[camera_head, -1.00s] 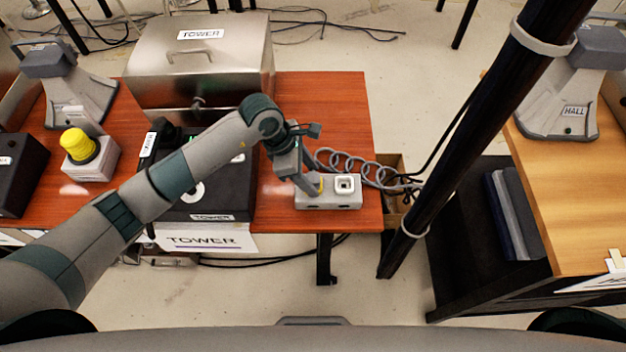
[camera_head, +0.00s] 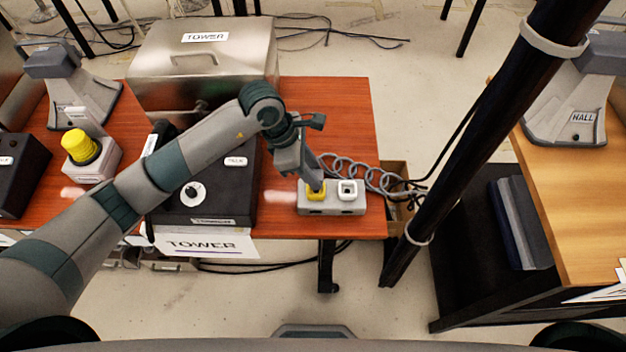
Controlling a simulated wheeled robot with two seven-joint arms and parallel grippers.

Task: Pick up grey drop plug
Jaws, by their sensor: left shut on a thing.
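A grey two-socket box (camera_head: 333,208) stands near the right front edge of the red-brown table. It has a yellow-rimmed socket (camera_head: 323,195) on the left and a white-rimmed socket (camera_head: 348,188) on the right. My left gripper (camera_head: 313,182) points down at the yellow-rimmed socket and is shut on a small grey thing there, which I take for the grey drop plug. The fingers mostly hide the plug, and I cannot tell whether it is in the socket or just above it. A coiled grey cord (camera_head: 345,167) runs right from beside the gripper. My right gripper is out of view.
A black dial box (camera_head: 232,202) and a metal TOWER case (camera_head: 203,60) stand left of the sockets, partly behind my left arm. A yellow-capped button (camera_head: 81,147) is farther left. A dark slanted pole (camera_head: 455,145) rises right of the table.

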